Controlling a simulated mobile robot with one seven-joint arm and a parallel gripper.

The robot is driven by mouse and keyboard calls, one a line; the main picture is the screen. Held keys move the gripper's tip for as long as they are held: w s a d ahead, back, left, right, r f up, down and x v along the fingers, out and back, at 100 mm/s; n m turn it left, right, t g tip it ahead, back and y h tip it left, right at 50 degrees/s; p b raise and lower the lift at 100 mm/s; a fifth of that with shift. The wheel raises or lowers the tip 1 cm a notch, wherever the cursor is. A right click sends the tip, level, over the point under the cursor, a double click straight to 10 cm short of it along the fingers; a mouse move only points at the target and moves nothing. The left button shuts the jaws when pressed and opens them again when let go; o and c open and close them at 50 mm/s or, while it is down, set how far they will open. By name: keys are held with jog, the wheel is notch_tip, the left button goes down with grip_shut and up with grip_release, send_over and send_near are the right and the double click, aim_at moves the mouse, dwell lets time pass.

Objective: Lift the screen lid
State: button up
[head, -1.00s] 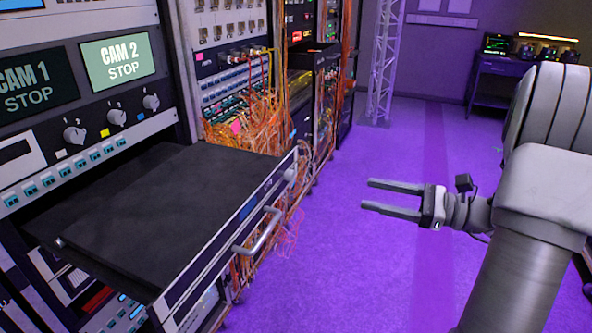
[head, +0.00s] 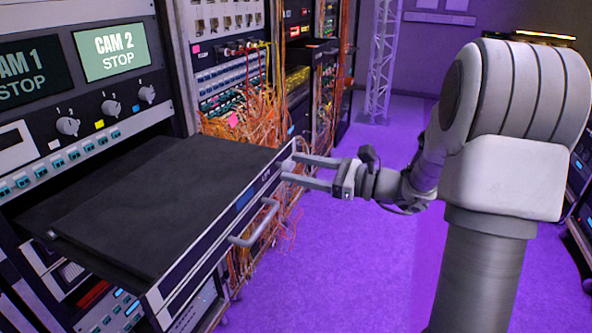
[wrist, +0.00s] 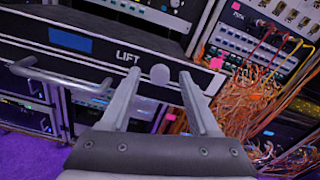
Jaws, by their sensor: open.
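The screen lid (head: 150,205) is a flat black slab on a drawer pulled out of the rack, lying level and down. Its front panel (wrist: 215,82) carries a blue display, the word LIFT and a pale round knob (wrist: 159,75). The panel also shows in the head view (head: 178,277). My gripper (head: 292,168) is open and empty at the panel's far right end. In the wrist view my fingertips (wrist: 159,77) sit either side of the knob in the picture. I cannot tell whether they touch it.
A metal bar handle (head: 257,226) juts from the panel, left of the knob. Loose orange cables (head: 240,128) hang from the rack just behind my gripper. CAM 1 and CAM 2 screens (head: 112,48) are above the lid.

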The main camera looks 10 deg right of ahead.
jog(key=shift+w+a, duration=0.3)
jog(key=shift+a, duration=0.1)
jog(key=shift+c, duration=0.2)
grip_shut()
dwell(1.1)
